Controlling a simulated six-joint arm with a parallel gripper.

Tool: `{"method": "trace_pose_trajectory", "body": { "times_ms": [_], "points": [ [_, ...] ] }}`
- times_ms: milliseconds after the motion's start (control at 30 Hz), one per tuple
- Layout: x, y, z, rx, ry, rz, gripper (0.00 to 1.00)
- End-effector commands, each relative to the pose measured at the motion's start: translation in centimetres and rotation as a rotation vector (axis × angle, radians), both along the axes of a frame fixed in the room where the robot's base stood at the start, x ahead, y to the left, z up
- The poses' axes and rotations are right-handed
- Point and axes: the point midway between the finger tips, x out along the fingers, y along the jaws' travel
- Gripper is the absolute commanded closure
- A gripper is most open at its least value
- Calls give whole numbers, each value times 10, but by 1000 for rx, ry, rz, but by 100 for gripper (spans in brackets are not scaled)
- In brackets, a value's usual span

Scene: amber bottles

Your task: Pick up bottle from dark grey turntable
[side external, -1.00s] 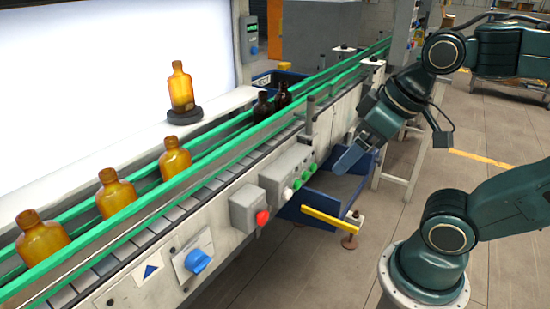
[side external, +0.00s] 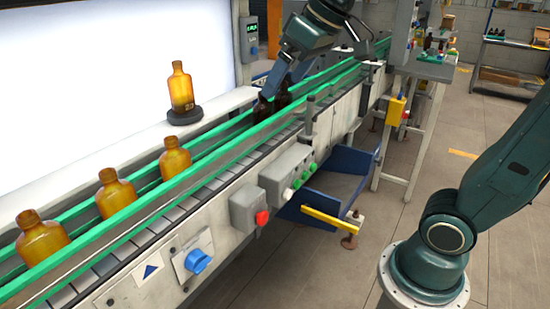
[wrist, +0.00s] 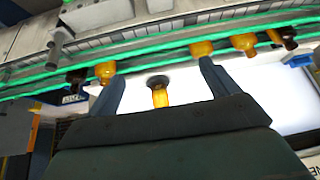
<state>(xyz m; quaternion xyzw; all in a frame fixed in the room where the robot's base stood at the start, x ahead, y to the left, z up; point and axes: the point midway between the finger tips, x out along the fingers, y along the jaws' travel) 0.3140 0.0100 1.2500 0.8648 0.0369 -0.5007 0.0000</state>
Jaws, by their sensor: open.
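The amber bottle (side external: 182,86) stands upright on the dark grey turntable (side external: 185,116), on a white ledge behind the conveyor. My gripper (side external: 277,88) is open and to the right of that bottle in the side external view, over the conveyor by two dark bottles (side external: 264,104), which it partly hides. In the wrist view, the amber bottle (wrist: 160,98) and turntable (wrist: 157,81) appear between the spread fingers of my gripper (wrist: 162,70), with clear gaps on both sides. The bottle is apart from the fingers.
The conveyor's green rails (side external: 225,146) run in front of the ledge. Several amber bottles (side external: 116,192) stand between the rails to the left. A bright white panel (side external: 90,80) rises behind the ledge. A control box (side external: 248,35) stands at the panel's right end.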

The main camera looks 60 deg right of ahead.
Motion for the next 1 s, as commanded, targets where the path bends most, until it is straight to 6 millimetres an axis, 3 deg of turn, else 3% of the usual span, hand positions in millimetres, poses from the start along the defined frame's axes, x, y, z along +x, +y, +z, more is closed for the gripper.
{"method": "trace_pose_trajectory", "body": {
  "times_ms": [200, 500, 800, 1000],
  "points": [
    [62, -3, 27, 6, -9, 24, 13],
    [142, -13, 48, 5, -25, 60, 13],
    [216, -29, 50, -9, -38, 94, 13],
    [249, -39, 46, -21, -47, 116, 13]
  ]
}}
